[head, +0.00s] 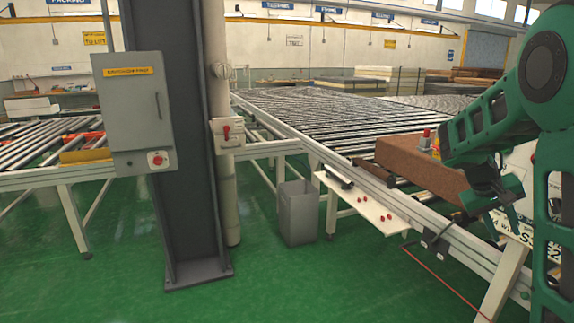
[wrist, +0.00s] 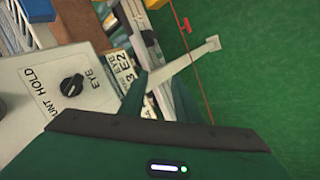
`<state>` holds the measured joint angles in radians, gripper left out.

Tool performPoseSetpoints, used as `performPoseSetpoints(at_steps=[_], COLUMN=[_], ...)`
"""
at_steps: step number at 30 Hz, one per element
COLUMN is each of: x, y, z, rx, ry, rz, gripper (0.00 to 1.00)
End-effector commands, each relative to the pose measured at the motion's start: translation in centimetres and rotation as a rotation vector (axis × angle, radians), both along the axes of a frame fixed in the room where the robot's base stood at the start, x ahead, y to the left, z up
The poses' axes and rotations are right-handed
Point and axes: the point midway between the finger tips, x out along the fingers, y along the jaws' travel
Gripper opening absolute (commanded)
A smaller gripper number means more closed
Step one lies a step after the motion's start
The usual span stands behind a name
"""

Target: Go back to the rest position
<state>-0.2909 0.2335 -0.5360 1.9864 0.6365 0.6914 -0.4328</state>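My green arm comes in from the right edge of the head view and bends down. My gripper (head: 492,203) hangs at its lower end, beside the right end of a brown block (head: 420,168) on the roller conveyor. I cannot tell whether the two touch. Dark finger shapes show small in the head view, and their spacing is unclear. In the wrist view my own green housing with a small lit indicator fills the bottom. I see nothing clearly held.
A control panel (wrist: 35,100) with a black knob (wrist: 72,85) is close in the wrist view. The conveyor (head: 330,108) runs to the back. A grey bin (head: 298,215) stands under its edge. A steel column (head: 175,150) with a grey box (head: 135,105) stands left. Green floor is clear in front.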

Motion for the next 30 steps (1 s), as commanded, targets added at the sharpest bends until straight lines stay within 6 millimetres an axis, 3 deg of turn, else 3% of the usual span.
performPoseSetpoints(at_steps=[1, 8, 21, 24, 30], x=[-2.1, -10.3, -24.8, -27.2, -29.4], y=[0.2, 3.3, 12.5, 14.2, 16.0], z=[-0.2, -1.2, -2.3, -2.8, -3.3], rx=[0.053, 0.267, 0.553, 0.586, 0.615], ry=[-0.011, -0.052, -0.093, -0.094, -0.091], rz=[-0.026, -0.12, -0.248, -0.266, -0.283], gripper=[0.3, 0.3, 0.3, 0.3, 0.3])
